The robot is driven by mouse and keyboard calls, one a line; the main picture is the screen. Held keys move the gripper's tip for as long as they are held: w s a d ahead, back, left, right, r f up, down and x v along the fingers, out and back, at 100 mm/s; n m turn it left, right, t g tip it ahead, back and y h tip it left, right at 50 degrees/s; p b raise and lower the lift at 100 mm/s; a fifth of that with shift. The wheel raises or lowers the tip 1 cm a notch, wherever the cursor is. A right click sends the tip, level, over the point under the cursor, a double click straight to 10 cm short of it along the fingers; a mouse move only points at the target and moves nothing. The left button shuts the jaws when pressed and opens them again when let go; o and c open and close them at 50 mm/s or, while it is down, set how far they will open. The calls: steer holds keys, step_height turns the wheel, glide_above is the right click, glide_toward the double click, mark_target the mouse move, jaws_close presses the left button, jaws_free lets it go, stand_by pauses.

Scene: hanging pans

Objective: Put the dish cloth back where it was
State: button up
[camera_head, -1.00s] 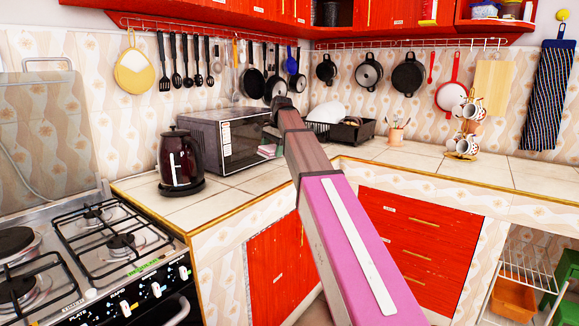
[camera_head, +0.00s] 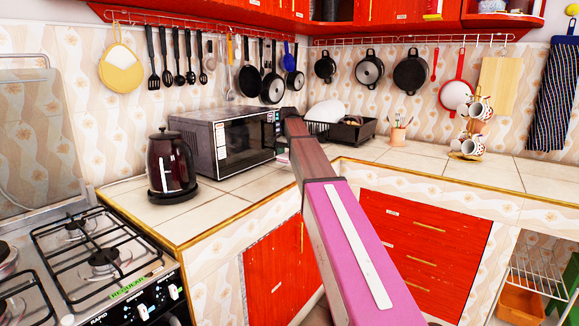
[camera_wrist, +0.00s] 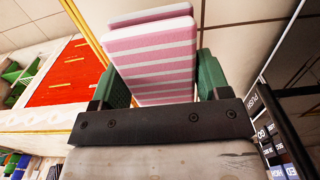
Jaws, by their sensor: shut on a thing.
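The dish cloth (camera_wrist: 150,60) is a folded, pink and white striped bundle. In the wrist view it sits between the green fingers of my gripper (camera_wrist: 158,80), which is shut on it. A small pink and white part of the cloth (camera_head: 283,159) shows in the head view, by the lower right front corner of the microwave (camera_head: 235,138). My arm hides most of the gripper there. The tiled countertop (camera_wrist: 225,15) shows beyond the cloth. I cannot tell whether the cloth touches it.
A dark kettle (camera_head: 171,165) stands left of the microwave. A dish rack (camera_head: 345,130) stands at the back corner, with a cup holder (camera_head: 470,125) farther right. The gas stove (camera_head: 95,255) is at left. The right counter has free room. Pans hang along the wall.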

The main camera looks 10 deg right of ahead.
mark_target(290, 171)
steer(key=shift+w+d+f, duration=0.15)
steer(key=shift+d+f, duration=0.15)
steer(key=shift+f, duration=0.05)
step_height(290, 171, down, 4)
steer(key=shift+r, duration=0.15)
steer(key=o, duration=0.9)
step_height(290, 171, up, 12)
steer(key=shift+r, duration=0.1)
